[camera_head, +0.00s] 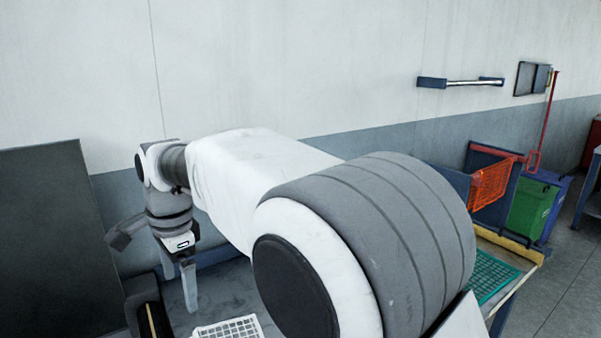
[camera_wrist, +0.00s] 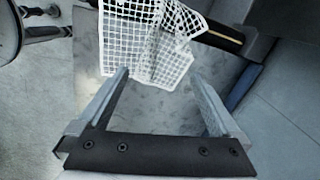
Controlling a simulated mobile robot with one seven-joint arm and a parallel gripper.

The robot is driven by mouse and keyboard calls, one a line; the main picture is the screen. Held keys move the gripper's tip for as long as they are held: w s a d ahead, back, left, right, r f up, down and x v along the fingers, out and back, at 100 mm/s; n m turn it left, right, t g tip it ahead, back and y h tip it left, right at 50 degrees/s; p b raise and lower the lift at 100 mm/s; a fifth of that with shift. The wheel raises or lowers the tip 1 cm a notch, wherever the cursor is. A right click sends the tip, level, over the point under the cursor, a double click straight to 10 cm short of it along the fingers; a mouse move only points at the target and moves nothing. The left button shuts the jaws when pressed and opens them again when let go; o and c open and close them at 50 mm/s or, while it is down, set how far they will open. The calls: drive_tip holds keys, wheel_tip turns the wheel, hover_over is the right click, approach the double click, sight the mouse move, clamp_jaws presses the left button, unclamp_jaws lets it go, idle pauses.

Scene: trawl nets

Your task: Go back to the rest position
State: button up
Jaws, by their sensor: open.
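My gripper (camera_head: 178,283) hangs from my arm at the left of the head view, over the grey table top (camera_head: 265,287). A piece of white net (camera_head: 230,328) lies at the bottom edge of the head view. In the wrist view the white net (camera_wrist: 150,40) lies beyond the fingertips, with its right part bent or folded. My arm hides much of the table in the head view.
A dark upright panel (camera_head: 50,240) stands at the left. A dark tray or box (camera_head: 148,308) is beside the gripper. A green mesh (camera_head: 490,274) lies on the table's right end.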

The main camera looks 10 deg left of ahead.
drive_tip(key=d+r+n+t, duration=0.1)
drive_tip(key=d+r+n, duration=0.15)
drive_tip(key=d, duration=0.95)
drive_tip(key=d+r+n+t, duration=0.1)
drive_tip(key=d+r, duration=0.3)
drive_tip(key=d, duration=0.9)
drive_tip(key=s+d+f+n+t+h, duration=0.1)
drive_tip(key=s+d+f+n, duration=0.3)
drive_tip(key=s+d, duration=0.9)
drive_tip(key=d+f+t, duration=0.1)
drive_tip(key=d, duration=0.2)
drive_tip(key=shift+s+t, duration=0.3)
drive_tip(key=shift+t, duration=0.1)
